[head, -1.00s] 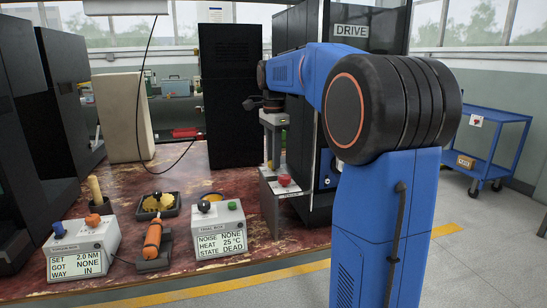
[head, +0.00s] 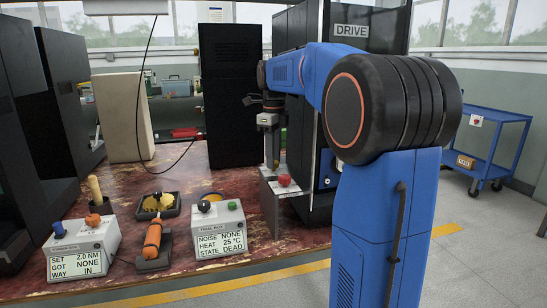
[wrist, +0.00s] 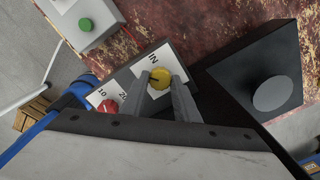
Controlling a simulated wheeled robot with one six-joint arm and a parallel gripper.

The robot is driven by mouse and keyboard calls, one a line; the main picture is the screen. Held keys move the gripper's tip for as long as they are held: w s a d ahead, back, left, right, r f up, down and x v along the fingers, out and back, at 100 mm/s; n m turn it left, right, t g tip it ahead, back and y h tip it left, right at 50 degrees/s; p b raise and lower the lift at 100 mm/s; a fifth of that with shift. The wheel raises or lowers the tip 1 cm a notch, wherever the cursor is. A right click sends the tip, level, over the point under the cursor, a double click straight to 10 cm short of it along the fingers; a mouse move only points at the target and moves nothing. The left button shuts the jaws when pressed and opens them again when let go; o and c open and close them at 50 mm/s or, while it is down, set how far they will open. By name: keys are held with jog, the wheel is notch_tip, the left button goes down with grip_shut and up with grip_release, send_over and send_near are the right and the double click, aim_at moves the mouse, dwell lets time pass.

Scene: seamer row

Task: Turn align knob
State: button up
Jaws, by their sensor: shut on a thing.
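A yellow knob (wrist: 159,79) with a dark pointer line sits on a pale panel (wrist: 137,84) marked IN, 10 and 20. My gripper (wrist: 161,82) is shut on this knob, one finger on each side of it. A red knob (wrist: 104,107) is on the same panel, just left of the fingers. In the head view my gripper (head: 272,166) points down onto the grey box (head: 269,200) at the table's right edge, with the red knob (head: 284,180) beside it. The yellow knob is mostly hidden there. I can read no align label.
The black DRIVE cabinet (head: 345,60) stands close behind and right of my gripper. The trial box (head: 218,232), an orange-handled tool (head: 152,240) and the set box (head: 82,250) stand left on the red table. A blue cart (head: 490,140) is far right.

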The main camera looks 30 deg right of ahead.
jog(key=shift+m, duration=0.8)
jog(key=o, duration=1)
jog(key=shift+r, duration=0.1)
notch_tip(320, 180, up, 17)
jog(key=shift+r, duration=0.1)
